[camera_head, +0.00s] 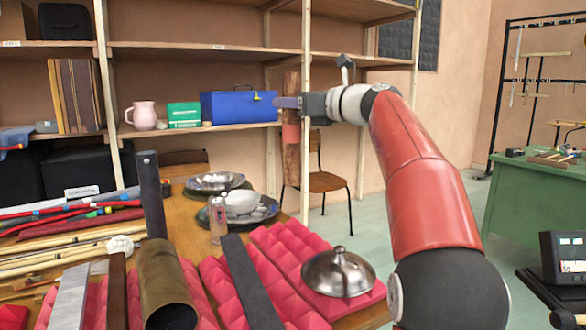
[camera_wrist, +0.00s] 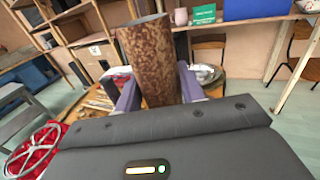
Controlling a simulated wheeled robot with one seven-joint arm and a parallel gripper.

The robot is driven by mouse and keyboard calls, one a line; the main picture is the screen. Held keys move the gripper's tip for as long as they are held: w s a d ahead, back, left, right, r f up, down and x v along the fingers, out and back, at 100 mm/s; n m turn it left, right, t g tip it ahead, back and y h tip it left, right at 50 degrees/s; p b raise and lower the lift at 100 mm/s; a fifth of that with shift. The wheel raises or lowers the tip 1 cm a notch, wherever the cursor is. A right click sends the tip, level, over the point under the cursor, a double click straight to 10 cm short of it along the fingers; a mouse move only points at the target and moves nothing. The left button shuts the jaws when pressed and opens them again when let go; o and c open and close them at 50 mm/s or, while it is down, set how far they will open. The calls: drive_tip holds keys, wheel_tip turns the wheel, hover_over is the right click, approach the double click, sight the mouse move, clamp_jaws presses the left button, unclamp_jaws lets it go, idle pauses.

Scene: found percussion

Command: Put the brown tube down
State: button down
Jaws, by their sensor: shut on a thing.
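The brown tube (camera_head: 291,155) is upright and looks rusty and mottled. My gripper (camera_head: 288,103) is shut around it from the right, and the tube appears to hang in the air near the table's far right side. In the wrist view the tube (camera_wrist: 150,62) stands between the two purple-grey fingers of my gripper (camera_wrist: 158,90). Its lower end is hidden there behind the gripper body. The wooden table (camera_head: 184,205) lies below and to the left, crowded with things.
An olive-brown hollow cylinder (camera_head: 165,280) lies on the table near red foam pads (camera_head: 285,245). A metal dome lid (camera_head: 338,272), a glass (camera_head: 217,222) and bowls (camera_head: 242,203) stand nearby. Shelves with a blue toolbox (camera_head: 238,107) are behind; a chair (camera_head: 328,180) stands beyond the table.

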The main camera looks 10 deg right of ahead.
wheel_tip(320, 180, down, 12)
drive_tip(key=b, duration=0.4)
drive_tip(key=shift+f, duration=0.25)
drive_tip(key=shift+f+b, duration=0.1)
drive_tip(key=shift+b, duration=0.2)
drive_tip(key=c, duration=0.9)
unclamp_jaws()
drive_tip(key=shift+f, duration=0.1)
drive_tip(key=shift+o, duration=0.2)
drive_tip(key=shift+s+d, duration=0.1)
drive_tip(key=shift+s, duration=0.05)
approach(300, 160)
